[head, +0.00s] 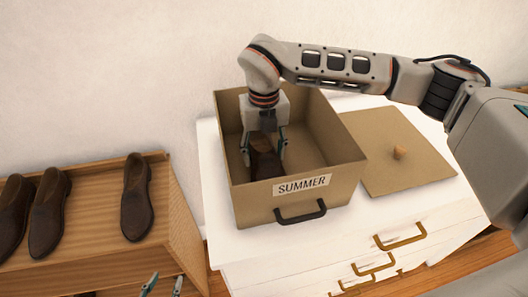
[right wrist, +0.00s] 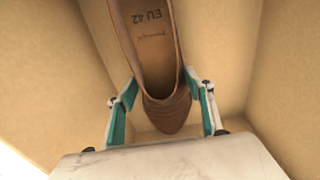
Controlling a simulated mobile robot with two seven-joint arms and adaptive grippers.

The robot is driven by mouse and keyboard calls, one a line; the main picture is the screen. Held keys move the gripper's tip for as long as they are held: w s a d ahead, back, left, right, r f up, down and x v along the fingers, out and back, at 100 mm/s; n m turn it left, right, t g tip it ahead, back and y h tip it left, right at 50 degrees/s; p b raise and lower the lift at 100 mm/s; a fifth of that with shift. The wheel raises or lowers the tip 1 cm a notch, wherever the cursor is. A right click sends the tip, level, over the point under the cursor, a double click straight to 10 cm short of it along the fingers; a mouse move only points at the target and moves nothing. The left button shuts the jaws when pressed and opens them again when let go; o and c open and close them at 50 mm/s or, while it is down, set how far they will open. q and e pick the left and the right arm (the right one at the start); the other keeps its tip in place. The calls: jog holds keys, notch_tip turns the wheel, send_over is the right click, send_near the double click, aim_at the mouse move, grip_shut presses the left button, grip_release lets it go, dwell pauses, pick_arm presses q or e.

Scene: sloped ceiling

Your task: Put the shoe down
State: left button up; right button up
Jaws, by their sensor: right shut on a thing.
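A brown leather shoe (head: 265,160) is inside the tan box labelled SUMMER (head: 340,178). My right gripper (head: 265,152) reaches down into the box and is shut on this shoe. In the right wrist view the shoe (right wrist: 150,50) lies between the two teal fingers of the right gripper (right wrist: 163,112), its insole marked EU 42 and its toe toward the gripper. The box walls surround it; whether its sole touches the box floor is hidden. My left gripper (head: 164,285) shows only its fingertips at the bottom edge, apart with nothing between them.
The box stands on a white dresser (head: 310,240) with brass handles. Its lid (head: 410,160), with a wooden knob, lies to the right. A wooden shoe cabinet (head: 95,220) at the left carries several brown shoes (head: 136,200). A wall is behind.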

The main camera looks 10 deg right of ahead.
jog(key=shift+f, duration=0.1)
jog(key=o, duration=1.4)
notch_tip(320, 180, up, 12)
jog(key=shift+r+b, duration=0.15)
jog(key=shift+b, duration=0.4)
